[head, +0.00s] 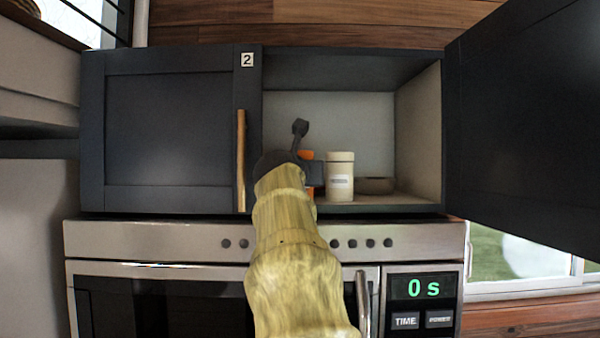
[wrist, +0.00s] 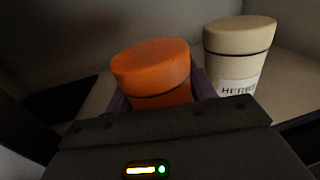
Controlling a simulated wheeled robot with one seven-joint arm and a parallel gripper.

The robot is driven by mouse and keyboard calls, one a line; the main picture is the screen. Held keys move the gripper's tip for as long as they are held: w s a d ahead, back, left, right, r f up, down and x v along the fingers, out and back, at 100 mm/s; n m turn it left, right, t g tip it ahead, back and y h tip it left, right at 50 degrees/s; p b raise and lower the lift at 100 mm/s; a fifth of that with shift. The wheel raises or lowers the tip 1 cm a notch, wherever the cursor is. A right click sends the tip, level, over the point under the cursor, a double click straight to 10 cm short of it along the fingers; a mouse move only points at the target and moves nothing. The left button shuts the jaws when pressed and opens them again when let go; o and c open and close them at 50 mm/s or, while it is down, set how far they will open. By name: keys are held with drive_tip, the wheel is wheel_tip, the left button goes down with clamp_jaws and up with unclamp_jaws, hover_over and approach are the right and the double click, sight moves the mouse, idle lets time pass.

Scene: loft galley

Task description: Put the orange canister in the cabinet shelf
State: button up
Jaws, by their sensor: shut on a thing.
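The orange canister (wrist: 150,75) is between the fingers of my gripper (wrist: 155,98) in the wrist view, and my gripper is shut on it. In the head view a small part of the orange canister (head: 306,155) shows beside my gripper (head: 312,172), with most of it hidden by my arm. The canister is inside the open right side of the cabinet (head: 330,110), left of a cream canister. Whether its base touches the cabinet shelf (head: 405,198) cannot be told.
The cream labelled canister (head: 340,177) stands close on the right, also in the wrist view (wrist: 238,50). A low brown bowl (head: 376,185) is behind it. The right door (head: 530,110) is open; the left door (head: 165,130) is shut. A microwave (head: 420,290) is below.

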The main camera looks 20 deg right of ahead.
drive_tip(key=shift+s, duration=0.1)
drive_tip(key=o, duration=0.9)
drive_tip(key=shift+f, duration=0.15)
drive_tip(key=shift+s+a+b, duration=0.35)
drive_tip(key=shift+b, duration=0.25)
drive_tip(key=b+v, duration=0.7)
drive_tip(key=v, duration=0.3)
drive_tip(key=shift+s, duration=0.2)
drive_tip(key=shift+s+a+b, duration=0.15)
drive_tip(key=shift+s+b, duration=0.15)
